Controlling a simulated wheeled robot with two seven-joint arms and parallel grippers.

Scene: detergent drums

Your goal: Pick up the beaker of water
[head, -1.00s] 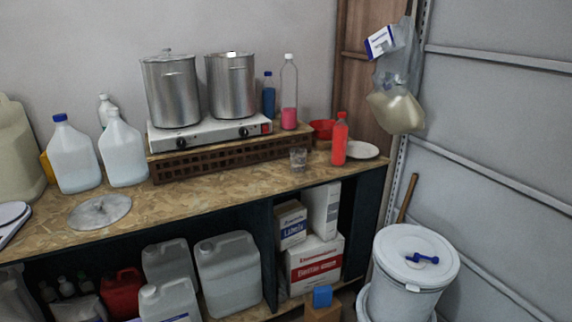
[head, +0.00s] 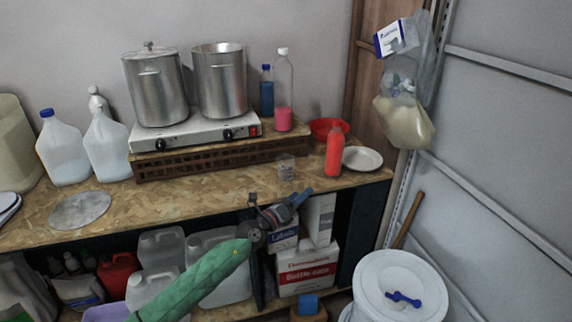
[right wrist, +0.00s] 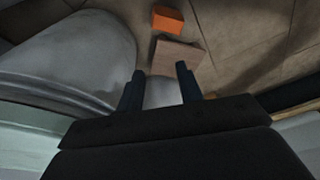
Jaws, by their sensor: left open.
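The beaker of water (head: 286,168) is a small clear vessel standing upright near the front edge of the wooden worktop (head: 225,189). The water inside is hard to make out. My left gripper (head: 278,202), on a green-sleeved arm, is open and empty in front of the worktop's edge. In the picture it is below the beaker and apart from it. My right gripper (right wrist: 160,86) shows only in the right wrist view. Its two fingers stand apart with nothing held, over the floor area. The beaker is not in the right wrist view.
A red bottle (head: 334,152), a white plate (head: 362,159) and a red bowl (head: 323,125) stand right of the beaker. A slatted wooden stand (head: 212,157) with a hot plate and two pots is behind. A white bucket (head: 402,270) stands at right.

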